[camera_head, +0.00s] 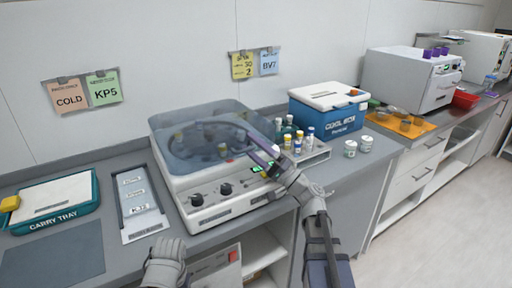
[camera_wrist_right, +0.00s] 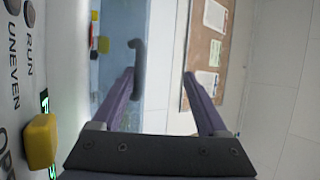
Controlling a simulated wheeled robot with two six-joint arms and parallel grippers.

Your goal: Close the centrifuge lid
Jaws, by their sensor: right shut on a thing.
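The centrifuge (camera_head: 215,205) is a white box with knobs and a green-lit display on its sloped front. Its clear bluish lid (camera_head: 175,135) is over the bowl; I cannot tell how far it is raised. A dark curved handle (camera_head: 236,121) is on the lid and also shows in the right wrist view (camera_wrist_right: 138,68). My right gripper (camera_head: 263,151) reaches in from the front right, its purple fingers at the lid's handle. In the right wrist view, the fingers (camera_wrist_right: 160,88) look spaced apart, and their contact with the handle is unclear.
A rack of small bottles (camera_head: 311,150) and a blue cooler box (camera_head: 328,112) stand right of the centrifuge, near two white jars (camera_head: 358,148). A label tray (camera_head: 140,203) and a green carry tray (camera_head: 52,222) lie left. A yellow button (camera_wrist_right: 40,142) is close in the wrist view.

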